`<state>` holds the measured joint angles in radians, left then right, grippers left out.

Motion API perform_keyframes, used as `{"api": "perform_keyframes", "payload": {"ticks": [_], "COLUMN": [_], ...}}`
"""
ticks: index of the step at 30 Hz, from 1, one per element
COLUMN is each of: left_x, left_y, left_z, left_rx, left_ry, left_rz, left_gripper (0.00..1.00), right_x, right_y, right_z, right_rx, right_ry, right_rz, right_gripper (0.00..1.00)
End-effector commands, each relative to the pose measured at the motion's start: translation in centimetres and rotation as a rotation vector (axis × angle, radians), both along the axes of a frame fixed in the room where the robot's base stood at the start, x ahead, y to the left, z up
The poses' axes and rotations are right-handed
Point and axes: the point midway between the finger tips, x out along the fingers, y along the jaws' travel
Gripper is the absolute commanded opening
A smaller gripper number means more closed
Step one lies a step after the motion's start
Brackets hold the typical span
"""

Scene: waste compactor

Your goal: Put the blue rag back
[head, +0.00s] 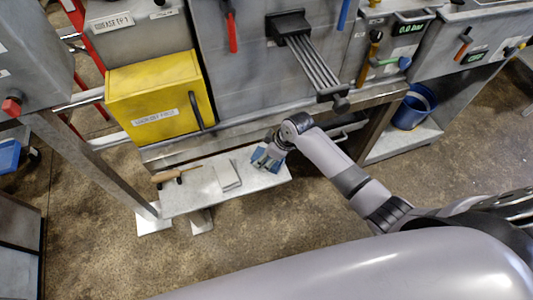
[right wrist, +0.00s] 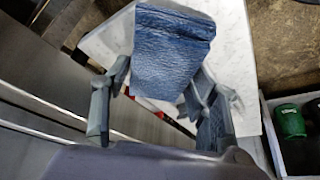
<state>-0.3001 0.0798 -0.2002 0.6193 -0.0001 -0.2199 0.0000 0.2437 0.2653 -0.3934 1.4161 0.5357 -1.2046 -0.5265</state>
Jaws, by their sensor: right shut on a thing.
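The blue rag (right wrist: 172,48) is a folded, dark blue textured piece in the right wrist view. My right gripper (head: 267,158) is shut on it, with one finger on either side. In the head view the rag shows only as a small blue patch at the gripper, over the right end of a low grey shelf (head: 195,202). I cannot tell whether the rag touches the shelf. My left gripper is in neither view.
On the shelf lie a wooden-handled tool (head: 176,174) and a grey flat block (head: 227,174). A yellow box (head: 155,92) hangs above the shelf's left part. A blue bucket (head: 412,108) stands at right. A green can (right wrist: 290,122) shows at right in the wrist view.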

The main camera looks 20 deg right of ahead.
Motion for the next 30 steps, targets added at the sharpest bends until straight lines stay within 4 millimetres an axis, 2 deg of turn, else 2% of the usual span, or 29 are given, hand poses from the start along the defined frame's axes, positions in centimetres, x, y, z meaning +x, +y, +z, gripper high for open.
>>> {"api": "perform_keyframes", "payload": {"ticks": [13, 14, 15, 23, 30], "left_x": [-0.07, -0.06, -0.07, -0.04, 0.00], "left_y": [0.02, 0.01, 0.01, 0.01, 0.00], "left_z": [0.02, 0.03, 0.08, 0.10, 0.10], "left_rx": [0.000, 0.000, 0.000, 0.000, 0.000], "left_ry": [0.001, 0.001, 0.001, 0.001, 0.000], "left_rz": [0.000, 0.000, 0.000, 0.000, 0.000], "left_gripper": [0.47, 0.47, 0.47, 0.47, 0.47], "right_x": [0.34, 0.34, 0.35, 0.34, 0.34], "right_y": [-0.03, -0.03, -0.02, -0.03, -0.03], "right_z": [-0.53, -0.53, -0.46, -0.45, -0.43], "right_rx": [0.000, 0.000, 0.000, 0.000, 0.000], "right_ry": [-0.004, -0.004, -0.004, -0.004, -0.004], "right_rz": [0.000, 0.000, 0.000, 0.000, 0.000], "right_gripper": [0.31, 0.54, 0.57, 0.73, 0.73]}}
